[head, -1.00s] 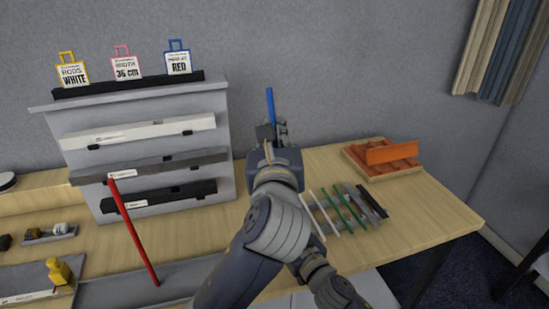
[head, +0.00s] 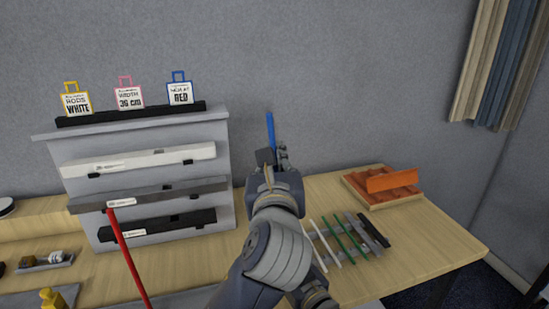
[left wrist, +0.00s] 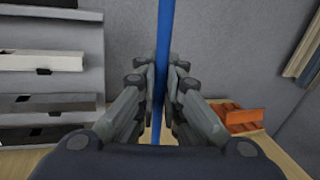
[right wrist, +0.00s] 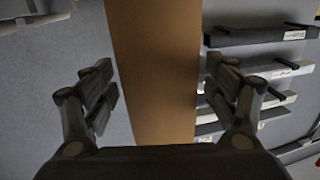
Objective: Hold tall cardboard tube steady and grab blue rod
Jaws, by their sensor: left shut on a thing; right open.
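The blue rod (head: 270,131) stands nearly upright in my left gripper (head: 273,158), beyond the wrist in the head view. The left wrist view shows the blue rod (left wrist: 164,45) between the closed fingers of the left gripper (left wrist: 161,85), running above and below them. The tall cardboard tube (right wrist: 154,70) shows in the right wrist view as a wide brown upright band. My right gripper (right wrist: 158,88) is open, with one finger pair on each side of the tube; visible gaps separate them. I cannot make out the tube or the right gripper in the head view.
A grey rack (head: 225,165) with white, grey and black bars stands left. A red rod (head: 127,262) leans in front of it. Thin rods (head: 338,238) lie on a holder at the right, near an orange tray (head: 384,190). Bare table (head: 430,240) lies further right.

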